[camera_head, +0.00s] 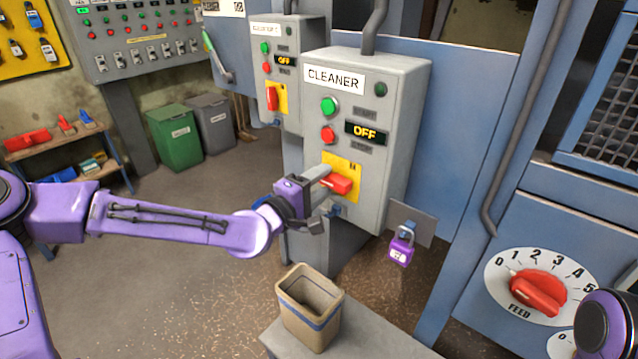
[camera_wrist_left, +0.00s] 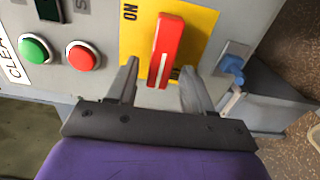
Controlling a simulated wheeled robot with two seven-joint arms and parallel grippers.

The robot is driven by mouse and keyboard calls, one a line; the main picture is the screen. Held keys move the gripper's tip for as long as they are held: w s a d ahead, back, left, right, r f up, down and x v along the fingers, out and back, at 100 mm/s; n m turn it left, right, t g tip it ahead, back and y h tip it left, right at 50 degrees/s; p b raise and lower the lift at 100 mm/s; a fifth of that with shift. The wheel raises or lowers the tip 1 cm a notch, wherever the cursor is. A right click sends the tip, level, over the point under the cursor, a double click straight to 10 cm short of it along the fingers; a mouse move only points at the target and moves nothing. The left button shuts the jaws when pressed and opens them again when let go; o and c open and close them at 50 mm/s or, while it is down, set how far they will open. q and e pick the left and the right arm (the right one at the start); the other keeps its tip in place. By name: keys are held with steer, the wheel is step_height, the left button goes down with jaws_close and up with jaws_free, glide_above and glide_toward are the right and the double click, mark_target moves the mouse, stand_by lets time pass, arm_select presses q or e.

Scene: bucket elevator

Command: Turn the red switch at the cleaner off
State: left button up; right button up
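The grey cleaner box (camera_head: 393,125) has a red switch handle (camera_head: 338,184) on a yellow plate (camera_head: 343,163). The handle lies roughly sideways in the head view. In the left wrist view the red handle (camera_wrist_left: 167,45) shows whole, beside "ON" lettering on the plate. My left gripper (camera_head: 327,192) is at the switch, open. In the wrist view its fingers (camera_wrist_left: 160,70) stand on either side of the handle's near end, with gaps visible; contact is not seen. My right gripper is out of view.
A purple padlock (camera_head: 401,246) hangs below the box's right side. Green (camera_head: 329,106) and red (camera_head: 327,135) buttons sit above the switch. A similar box (camera_head: 310,60) stands behind left. A bin (camera_head: 309,307) stands below; a red feed dial (camera_head: 538,291) is at right.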

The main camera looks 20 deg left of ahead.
arm_select(q)
steer(key=p+v, duration=0.6)
steer(key=v, duration=0.4)
steer(key=shift+s+p, duration=0.3)
steer(key=shift+w+a, duration=0.1)
